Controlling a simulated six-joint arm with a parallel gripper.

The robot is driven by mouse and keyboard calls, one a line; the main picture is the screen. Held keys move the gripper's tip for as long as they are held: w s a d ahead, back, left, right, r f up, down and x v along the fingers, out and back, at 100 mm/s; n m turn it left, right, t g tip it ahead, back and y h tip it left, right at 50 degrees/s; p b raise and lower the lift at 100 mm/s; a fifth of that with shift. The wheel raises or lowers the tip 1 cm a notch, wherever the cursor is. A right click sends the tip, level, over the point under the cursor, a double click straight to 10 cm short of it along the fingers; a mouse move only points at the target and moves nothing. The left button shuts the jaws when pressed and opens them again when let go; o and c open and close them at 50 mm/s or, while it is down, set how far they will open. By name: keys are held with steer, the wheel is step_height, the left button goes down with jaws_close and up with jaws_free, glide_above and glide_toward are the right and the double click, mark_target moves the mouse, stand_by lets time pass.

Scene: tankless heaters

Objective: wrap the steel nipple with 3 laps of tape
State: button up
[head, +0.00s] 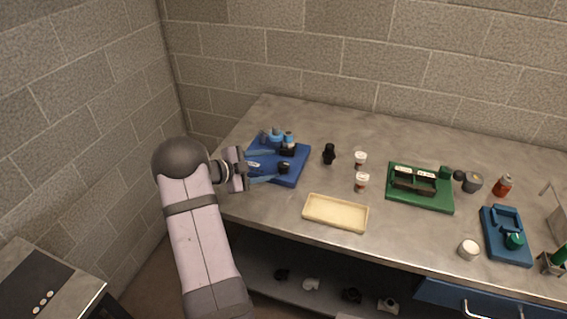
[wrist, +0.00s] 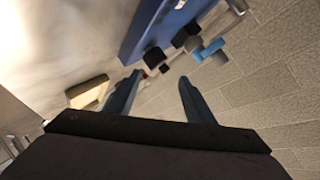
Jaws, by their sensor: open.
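My gripper (head: 274,167) is open at the left end of the bench, its two blue fingers reaching over a blue board (head: 294,178). In the wrist view the open fingers (wrist: 159,76) frame small dark parts, with the blue board (wrist: 150,22) above them. Black blocks (wrist: 155,57) and a blue-tipped grey cylinder (wrist: 208,50) show on that board. No piece is clearly gripped. I cannot tell which small part is the steel nipple. A white round piece (head: 468,250) stands at the front right; I cannot tell whether it is tape.
A black fitting (head: 329,153) and two white tubs (head: 360,159) (head: 362,182) stand mid-bench. A cream tray (head: 336,225) lies in front. A green board (head: 418,204) with a rack, a red bottle (head: 502,186) and another blue board (head: 494,240) are right. Walls stand behind and left.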

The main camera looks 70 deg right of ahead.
mark_target(281, 165)
steer(key=n, duration=0.4)
steer(key=shift+w+a+f, duration=0.1)
steer(key=shift+f, duration=0.3)
steer(key=n, duration=0.5)
steer(key=shift+w+f+n+t, duration=0.1)
steer(key=shift+w+n+t, duration=0.1)
steer(key=shift+n+t, duration=0.15)
steer(key=shift+p+x, duration=1.15)
steer(key=shift+x, duration=2.55)
steer(key=shift+c, duration=0.7)
steer(key=c, duration=0.9)
